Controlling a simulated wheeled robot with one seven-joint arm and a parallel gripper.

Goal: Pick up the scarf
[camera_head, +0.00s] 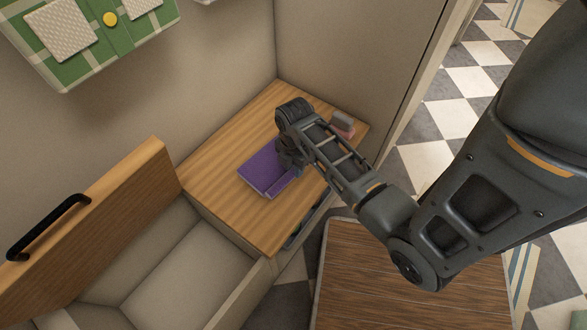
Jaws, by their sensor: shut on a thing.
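The scarf (264,172) is a flat, folded purple piece lying on the light wooden top, near its middle. My gripper (287,163) reaches down from the right onto the scarf's right part and is shut on it. The fingertips are small and partly hidden by my wrist, so the exact grip on the cloth is hard to see. The scarf looks flat and level with the wooden surface.
A small pink and grey object (343,125) lies behind my wrist, near the back right of the wooden top (215,180). A raised wooden panel with a black handle (48,227) stands left, beside an open pale compartment (190,270). A brown striped surface (400,290) is in front.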

